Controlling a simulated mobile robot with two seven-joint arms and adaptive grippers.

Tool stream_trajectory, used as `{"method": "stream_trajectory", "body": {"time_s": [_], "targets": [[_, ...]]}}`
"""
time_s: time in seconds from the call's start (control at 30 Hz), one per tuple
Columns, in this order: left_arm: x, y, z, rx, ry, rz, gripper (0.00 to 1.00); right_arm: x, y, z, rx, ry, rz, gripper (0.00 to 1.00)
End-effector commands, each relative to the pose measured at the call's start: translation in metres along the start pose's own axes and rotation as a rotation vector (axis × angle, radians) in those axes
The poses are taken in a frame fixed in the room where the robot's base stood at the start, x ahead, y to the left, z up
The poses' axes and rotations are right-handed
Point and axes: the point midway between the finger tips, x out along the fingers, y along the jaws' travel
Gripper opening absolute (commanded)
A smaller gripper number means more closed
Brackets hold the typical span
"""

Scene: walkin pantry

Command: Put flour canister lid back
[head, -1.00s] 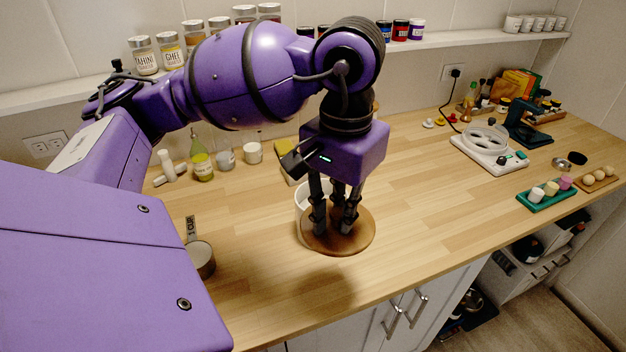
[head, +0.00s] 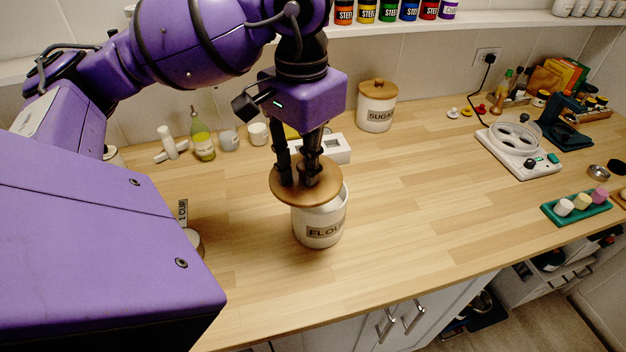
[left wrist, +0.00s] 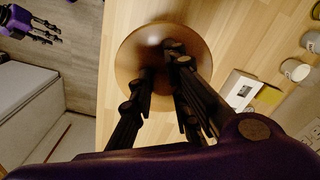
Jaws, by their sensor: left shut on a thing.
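The round wooden lid (head: 290,192) is held level by my left gripper (head: 308,178), whose dark fingers are shut on its middle. The white flour canister (head: 320,226) stands upright on the counter, labelled FLOUR. The lid is above the canister, off to its left and back. Part of the open mouth shows at the right, so the lid is not seated. The left wrist view shows the lid (left wrist: 140,58) between the fingers and hides the canister. A purple and black part at that view's upper left looks like my right gripper (left wrist: 42,30); its opening is unclear.
A lidded sugar canister (head: 376,106) stands behind to the right. A white holder (head: 335,150) lies just behind the flour canister. A green-tinted bottle (head: 202,138) and cups stand back left; a measuring cup (head: 196,240) is at left.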

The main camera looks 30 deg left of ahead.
Motion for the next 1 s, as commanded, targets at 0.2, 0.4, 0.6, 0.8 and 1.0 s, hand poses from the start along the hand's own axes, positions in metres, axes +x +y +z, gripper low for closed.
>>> {"method": "stream_trajectory", "body": {"time_s": [0.2,0.4,0.6,0.8,1.0], "targets": [[0.036,-0.018,-0.031,-0.002,-0.001,0.002,0.0,0.0,-0.002,-0.008,0.003,0.012,-0.004,0.4],[0.052,-0.024,-0.043,0.0,0.001,0.001,0.0,0.001,-0.005,-0.012,0.007,0.017,-0.007,0.4],[0.076,-0.028,-0.049,0.001,-0.002,0.001,0.0,0.002,-0.007,-0.019,0.009,0.027,-0.009,0.4],[0.094,-0.029,-0.05,-0.001,0.0,0.0,0.0,0.002,-0.008,-0.021,0.009,0.03,-0.011,0.4],[0.099,-0.028,-0.048,0.0,-0.009,0.002,0.19,0.002,-0.007,-0.016,0.008,0.021,-0.011,0.4]]}}
